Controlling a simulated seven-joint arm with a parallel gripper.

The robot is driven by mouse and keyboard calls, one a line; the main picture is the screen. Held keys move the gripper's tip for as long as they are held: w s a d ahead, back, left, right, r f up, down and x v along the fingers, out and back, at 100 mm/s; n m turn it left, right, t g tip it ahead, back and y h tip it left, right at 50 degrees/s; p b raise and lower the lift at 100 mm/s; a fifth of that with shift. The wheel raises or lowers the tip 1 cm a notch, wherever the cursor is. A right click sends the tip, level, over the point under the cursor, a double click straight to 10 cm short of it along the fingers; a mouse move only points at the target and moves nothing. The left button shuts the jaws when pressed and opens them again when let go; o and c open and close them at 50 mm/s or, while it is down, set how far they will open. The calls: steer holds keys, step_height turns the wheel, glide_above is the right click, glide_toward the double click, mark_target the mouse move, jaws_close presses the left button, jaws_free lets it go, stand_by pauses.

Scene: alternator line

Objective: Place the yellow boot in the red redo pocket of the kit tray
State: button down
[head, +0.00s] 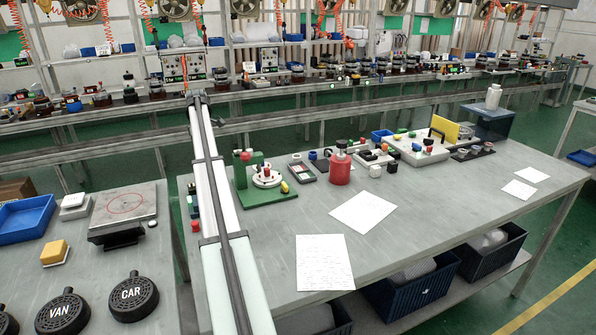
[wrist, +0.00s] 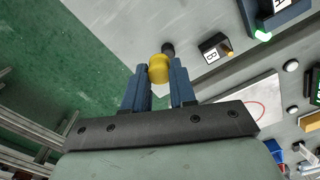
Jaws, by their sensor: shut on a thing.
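In the wrist view my gripper (wrist: 160,78) is shut on the yellow boot (wrist: 159,67), a small rounded piece between the two blue fingertips. A dark round piece (wrist: 168,49) shows just past the boot; I cannot tell whether it belongs to it. My gripper does not show in the head view. A pale tray (head: 419,152) with several coloured parts and an upright yellow panel stands toward the back right of the grey table in the head view. A smaller dark-pocketed tray (head: 302,173) lies left of it. I cannot make out which pocket is the red redo pocket.
A green fixture (head: 268,196), a red container (head: 339,170) and white sheets (head: 325,262) are on the grey table (head: 412,225). The table's front right is clear. Black VAN (head: 62,313) and CAR (head: 134,293) discs lie at left.

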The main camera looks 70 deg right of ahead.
steer(key=s+d+m, duration=0.3)
steer(key=s+d, duration=1)
steer(key=s, duration=0.2)
steer(key=m, duration=0.3)
glide_toward(298, 169)
steer(key=shift+a+f, duration=0.1)
steer(key=shift+f, duration=2.85)
steer(key=shift+f, duration=0.1)
steer(key=c, duration=1.2)
jaws_free()
step_height(298, 169, up, 12)
